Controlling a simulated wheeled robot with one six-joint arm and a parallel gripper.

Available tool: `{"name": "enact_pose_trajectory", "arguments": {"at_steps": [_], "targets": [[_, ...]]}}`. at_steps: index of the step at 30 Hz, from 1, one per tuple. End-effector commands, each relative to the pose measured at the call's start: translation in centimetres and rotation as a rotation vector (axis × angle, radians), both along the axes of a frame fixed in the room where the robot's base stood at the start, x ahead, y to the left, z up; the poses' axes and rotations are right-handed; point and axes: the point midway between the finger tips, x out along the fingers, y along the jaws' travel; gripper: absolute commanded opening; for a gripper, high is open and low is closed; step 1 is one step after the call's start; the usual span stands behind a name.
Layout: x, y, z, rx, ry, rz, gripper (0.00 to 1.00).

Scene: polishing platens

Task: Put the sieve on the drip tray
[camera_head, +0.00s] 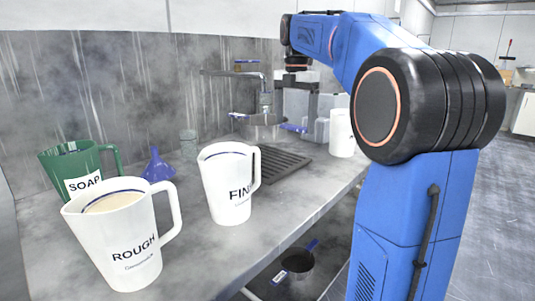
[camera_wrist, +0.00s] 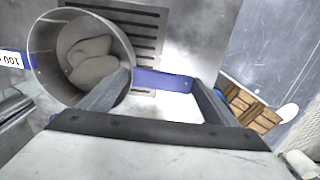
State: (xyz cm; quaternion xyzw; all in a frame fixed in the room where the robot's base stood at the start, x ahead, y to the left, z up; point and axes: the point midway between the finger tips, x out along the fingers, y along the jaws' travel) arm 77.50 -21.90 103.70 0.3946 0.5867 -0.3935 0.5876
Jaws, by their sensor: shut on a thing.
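The sieve (camera_head: 262,132) is a round metal cup with a blue handle and a blue-and-white label tab. In the wrist view the sieve (camera_wrist: 42,62) shows its open top, with pale rounded shapes inside. My gripper (camera_head: 296,119) is shut on the blue handle, and its fingers (camera_wrist: 160,85) lie at either end of the visible handle stretch. The drip tray (camera_head: 283,166) is a dark slotted plate on the counter. In the head view the sieve appears just beyond its far end. In the wrist view the sieve partly covers the drip tray (camera_wrist: 143,30); the height gap is unclear.
White jugs marked ROUGH (camera_head: 130,255) and FINISH (camera_head: 228,190), a green SOAP jug (camera_head: 105,160) and a blue funnel (camera_head: 158,168) stand nearer. A faucet (camera_head: 264,100) is behind the sieve. A white container (camera_head: 341,135) stands right. Another blue-handled pan (camera_head: 298,263) sits below the counter.

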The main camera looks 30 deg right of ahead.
Motion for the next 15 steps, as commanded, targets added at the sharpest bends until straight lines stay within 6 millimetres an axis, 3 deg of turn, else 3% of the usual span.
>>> {"name": "enact_pose_trajectory", "arguments": {"at_steps": [6, 15], "targets": [[-0.1, 0.0, -3.6, 0.001, 0.003, 0.0, 0.4], [0.0, 0.0, -5.7, 0.0, 0.0, 0.0, 0.4]]}}
